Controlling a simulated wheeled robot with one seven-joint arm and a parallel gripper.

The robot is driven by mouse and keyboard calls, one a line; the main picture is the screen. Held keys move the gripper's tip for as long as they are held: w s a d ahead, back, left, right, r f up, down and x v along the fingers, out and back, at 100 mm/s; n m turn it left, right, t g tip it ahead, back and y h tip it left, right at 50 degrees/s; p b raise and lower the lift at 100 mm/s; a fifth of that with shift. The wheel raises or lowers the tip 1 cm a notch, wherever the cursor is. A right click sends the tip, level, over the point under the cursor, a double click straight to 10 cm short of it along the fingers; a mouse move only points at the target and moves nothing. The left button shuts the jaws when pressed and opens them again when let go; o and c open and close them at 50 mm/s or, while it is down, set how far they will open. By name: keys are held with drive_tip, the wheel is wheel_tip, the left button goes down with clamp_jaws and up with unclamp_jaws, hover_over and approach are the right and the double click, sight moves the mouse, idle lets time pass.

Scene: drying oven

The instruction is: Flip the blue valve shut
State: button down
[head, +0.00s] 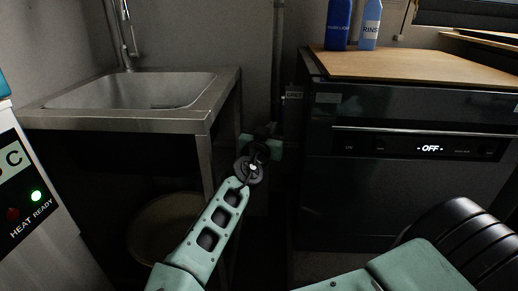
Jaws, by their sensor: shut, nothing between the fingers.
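No blue valve shows clearly; the gap between the sink and the dark appliance is dim, and my arm covers part of it. A vertical pipe (279,55) runs down the wall into this gap. My green arm reaches forward into the gap. My gripper (265,131) is at its far end, small and dark, in front of the lower pipe area. It is shut and empty. Whether it touches anything there cannot be told.
A steel sink (222,100) stands to the left, with a round bin (150,228) beneath it. The dark appliance (420,185) reading OFF stands right, topped by a wooden board (430,68) with two blue bottles (339,25). A white heater unit (35,215) is at far left.

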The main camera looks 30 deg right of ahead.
drive_tip(key=v, duration=1.1)
drive_tip(key=shift+s, duration=0.25)
drive_tip(key=shift+a, duration=0.1)
